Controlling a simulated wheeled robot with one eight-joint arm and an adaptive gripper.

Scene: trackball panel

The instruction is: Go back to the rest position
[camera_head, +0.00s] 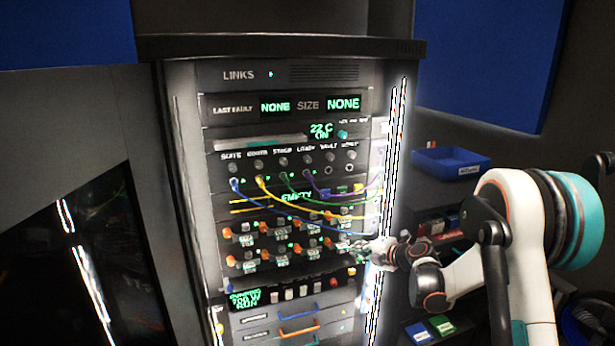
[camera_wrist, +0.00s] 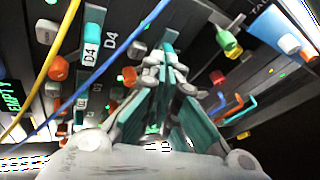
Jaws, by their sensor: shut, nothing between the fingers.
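My gripper (camera_head: 360,247) is at the right side of the front of the rack panel (camera_head: 283,180), beside the lower rows of orange and white knobs (camera_head: 249,253). In the wrist view my gripper (camera_wrist: 166,48) shows its teal finger pads close together, with nothing held between them. I cannot tell whether the fingertips touch the panel. My arm reaches in from the right.
Blue and yellow cables (camera_wrist: 48,75) loop across the panel left of my fingers. A display and button row (camera_head: 290,292) and coloured handles (camera_head: 298,314) lie below. A blue tray (camera_head: 450,160) sits on a dark shelf unit at right. Small blue (camera_head: 418,332) and green (camera_head: 442,325) boxes are lower.

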